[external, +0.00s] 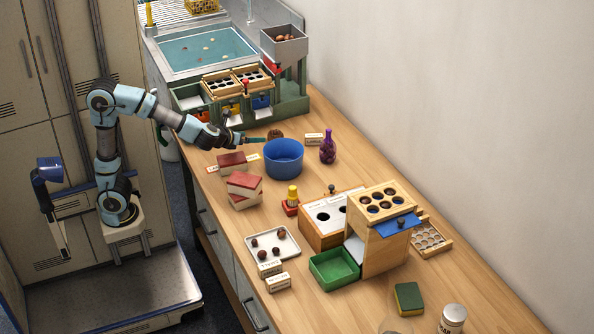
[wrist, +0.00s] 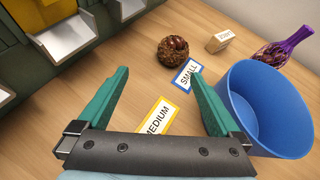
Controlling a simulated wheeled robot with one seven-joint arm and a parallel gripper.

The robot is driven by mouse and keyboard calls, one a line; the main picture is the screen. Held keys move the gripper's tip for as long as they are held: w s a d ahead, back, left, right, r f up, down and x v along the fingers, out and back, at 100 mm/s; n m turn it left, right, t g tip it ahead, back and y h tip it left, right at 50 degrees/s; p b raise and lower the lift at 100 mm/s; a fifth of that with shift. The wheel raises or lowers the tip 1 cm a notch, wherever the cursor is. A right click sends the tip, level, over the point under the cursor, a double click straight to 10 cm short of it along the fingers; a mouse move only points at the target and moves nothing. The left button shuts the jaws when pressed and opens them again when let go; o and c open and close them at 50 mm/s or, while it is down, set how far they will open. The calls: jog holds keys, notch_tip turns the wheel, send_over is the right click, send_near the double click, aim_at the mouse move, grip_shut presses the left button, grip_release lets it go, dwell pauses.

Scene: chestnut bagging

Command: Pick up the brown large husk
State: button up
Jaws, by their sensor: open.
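The brown husk (wrist: 172,50) is a round, dark brown, rough ball with an opening on top. It rests on the wooden table ahead of my gripper in the wrist view, and also shows in the external view (external: 275,134) behind the blue bowl. My gripper (wrist: 158,76) is open, its two green fingers wide apart with nothing between them but table and cards. The fingertips point toward the husk and are apart from it. In the external view my gripper (external: 255,140) is low over the table, left of the husk.
A blue bowl (wrist: 235,110) stands close by my right finger. A SMALL card (wrist: 186,75) and a MEDIUM card (wrist: 158,118) lie near the fingers. A small label block (wrist: 219,40) and a purple bottle (wrist: 288,45) stand behind. A green sorting stand (external: 290,103) is at the back.

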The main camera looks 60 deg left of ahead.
aim_at(271, 135)
jog(key=shift+w+d+f+m+t+b, duration=0.15)
jog(key=shift+w+d+m+t+b, duration=0.5)
jog(key=shift+m+b, duration=0.35)
jog(key=shift+w, duration=0.25)
jog(key=b+x, duration=0.3)
jog(key=x, duration=0.8)
jog(key=shift+w+a, duration=0.1)
jog(key=shift+w, duration=0.2)
jog(key=c, duration=1.4)
